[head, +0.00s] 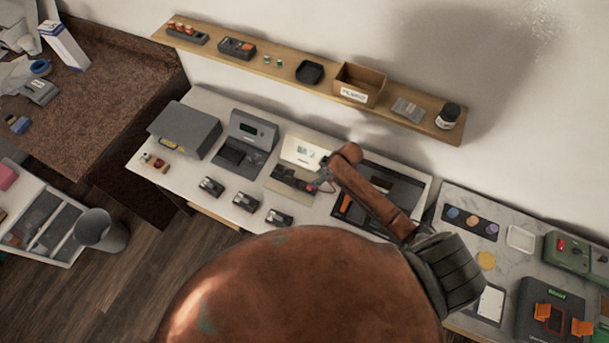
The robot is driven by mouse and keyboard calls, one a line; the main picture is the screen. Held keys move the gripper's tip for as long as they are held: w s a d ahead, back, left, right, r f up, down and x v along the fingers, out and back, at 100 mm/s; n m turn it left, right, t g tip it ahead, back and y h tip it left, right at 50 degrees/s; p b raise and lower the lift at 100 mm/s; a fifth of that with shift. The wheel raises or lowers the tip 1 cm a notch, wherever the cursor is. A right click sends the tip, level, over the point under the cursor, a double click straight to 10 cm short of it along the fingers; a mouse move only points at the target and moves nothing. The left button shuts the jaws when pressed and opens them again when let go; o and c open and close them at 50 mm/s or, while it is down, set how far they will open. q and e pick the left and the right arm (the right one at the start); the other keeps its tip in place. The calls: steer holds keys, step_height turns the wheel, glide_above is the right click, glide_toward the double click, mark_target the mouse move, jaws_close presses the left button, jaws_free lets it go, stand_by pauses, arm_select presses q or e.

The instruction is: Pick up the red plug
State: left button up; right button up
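A small red piece (160,163), which looks like the red plug, lies among small coloured parts at the left front of the white workbench (205,101). It is too small to tell its exact shape. My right gripper (324,187) is over the middle of the bench, at a dark device with a pale panel (303,153), well to the right of the red piece. Its fingers are small and partly hidden by my arm, so I cannot tell whether they are open or shut or hold anything. My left gripper is not in view.
A grey box (185,130) stands right behind the small parts. Several small black units (245,202) line the front edge. A wooden shelf (292,66) with parts hangs on the wall behind. A grey bin (103,231) stands on the floor at left.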

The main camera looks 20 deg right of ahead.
mark_target(310, 187)
steer(key=shift+a+f, duration=0.15)
steer(key=shift+f, duration=0.15)
steer(key=x, duration=0.2)
steer(key=shift+a+f, duration=0.15)
steer(key=shift+f, duration=0.1)
steer(key=x, duration=0.3)
steer(key=shift+s+a+f+p, duration=0.15)
steer(key=shift+s+f+p, duration=0.15)
steer(key=shift+p, duration=0.1)
steer(key=shift+w+f, duration=0.1)
steer(key=shift+f, duration=0.25)
steer(key=c, duration=0.5)
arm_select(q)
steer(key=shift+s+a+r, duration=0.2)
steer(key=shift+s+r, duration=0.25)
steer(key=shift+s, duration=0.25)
arm_select(e)
jaws_close()
